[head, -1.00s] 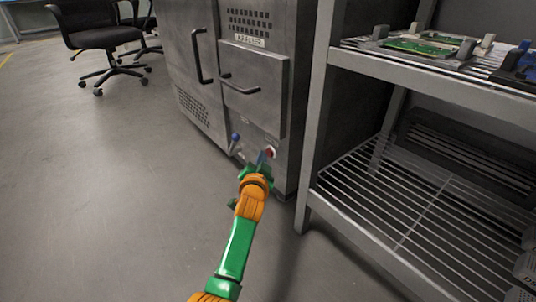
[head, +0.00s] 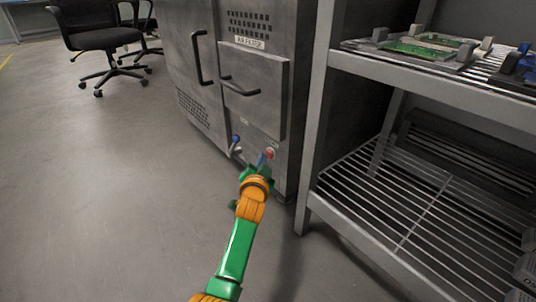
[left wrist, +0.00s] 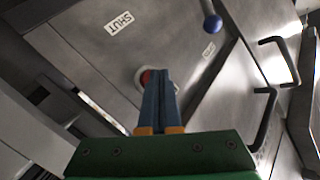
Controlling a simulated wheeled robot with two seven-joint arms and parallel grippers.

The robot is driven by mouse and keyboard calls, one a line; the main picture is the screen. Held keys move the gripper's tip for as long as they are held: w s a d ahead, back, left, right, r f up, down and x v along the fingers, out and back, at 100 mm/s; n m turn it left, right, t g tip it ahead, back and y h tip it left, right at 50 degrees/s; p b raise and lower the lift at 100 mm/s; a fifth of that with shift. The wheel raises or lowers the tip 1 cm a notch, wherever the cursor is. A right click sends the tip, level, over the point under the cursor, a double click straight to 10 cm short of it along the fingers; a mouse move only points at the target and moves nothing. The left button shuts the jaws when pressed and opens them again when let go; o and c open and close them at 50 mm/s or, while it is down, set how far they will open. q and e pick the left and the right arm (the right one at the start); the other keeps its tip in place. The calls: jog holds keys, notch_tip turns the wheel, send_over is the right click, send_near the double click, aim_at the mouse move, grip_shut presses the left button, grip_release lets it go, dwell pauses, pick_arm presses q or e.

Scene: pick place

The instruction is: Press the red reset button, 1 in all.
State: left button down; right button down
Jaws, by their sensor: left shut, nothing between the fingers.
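The red button (head: 271,153) sits in a pale round collar low on the front of the grey metal cabinet (head: 266,95). My left gripper (head: 262,159) is shut and empty, with its blue fingertips just left of the button in the head view. In the left wrist view the red button (left wrist: 147,77) is partly hidden behind the shut blue fingers (left wrist: 158,92). I cannot tell whether the fingertips touch it. My right gripper is not in view.
A metal rack (head: 330,140) with circuit boards stands close on the right. Open floor and black chairs (head: 98,38) are at left.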

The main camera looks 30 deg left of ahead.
pick_arm(q)
jog(key=shift+s+a+p, duration=0.2)
jog(key=shift+s+p, duration=0.25)
jog(key=shift+s, duration=0.1)
jog(key=s+p, duration=0.1)
jog(key=s+a+p, duration=0.1)
jog(key=s, duration=0.1)
jog(key=s+a+p, duration=0.1)
jog(key=p, duration=0.1)
jog(key=shift+s, duration=0.3)
dwell(0.5)
